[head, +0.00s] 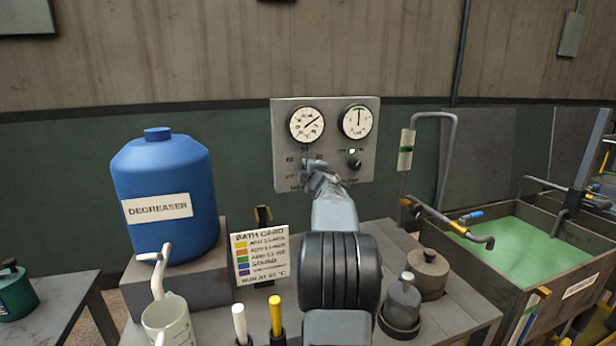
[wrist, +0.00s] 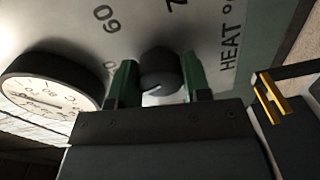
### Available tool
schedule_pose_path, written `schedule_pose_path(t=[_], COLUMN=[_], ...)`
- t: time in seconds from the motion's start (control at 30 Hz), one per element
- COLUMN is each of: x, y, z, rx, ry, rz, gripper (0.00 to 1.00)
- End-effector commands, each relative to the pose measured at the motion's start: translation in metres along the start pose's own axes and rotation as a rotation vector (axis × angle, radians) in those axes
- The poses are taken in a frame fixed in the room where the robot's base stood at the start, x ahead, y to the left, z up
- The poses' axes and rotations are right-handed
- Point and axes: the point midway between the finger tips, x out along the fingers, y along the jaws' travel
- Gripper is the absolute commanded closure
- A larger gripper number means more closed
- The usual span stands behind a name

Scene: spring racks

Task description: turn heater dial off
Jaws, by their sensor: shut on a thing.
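The heater dial (wrist: 158,72) is a small dark round knob with a white mark, on the grey panel (head: 283,120). In the wrist view it sits between the two green fingertips of my gripper (wrist: 160,84), which is shut on it. The white mark points toward the lower left of that view. Printed numbers and the word HEAT show around the dial. In the head view my gripper (head: 318,172) is at the panel's lower left and hides the dial.
Two gauges (head: 307,125) sit above on the panel, with another black knob (head: 355,164) at right. A blue degreaser drum (head: 165,185) and a bath card (head: 262,257) are left. A tank of green liquid (head: 530,247) is right. A weight-like grey pot (head: 402,300) stands beside my arm.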

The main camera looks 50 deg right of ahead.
Motion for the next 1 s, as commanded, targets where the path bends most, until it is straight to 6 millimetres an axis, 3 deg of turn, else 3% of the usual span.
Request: schedule_pose_path(t=[1.0], x=[0.0002], y=[-0.0036], z=[-0.0002], rx=[-0.966], ry=[-0.023], rz=[0.000], gripper=[0.80])
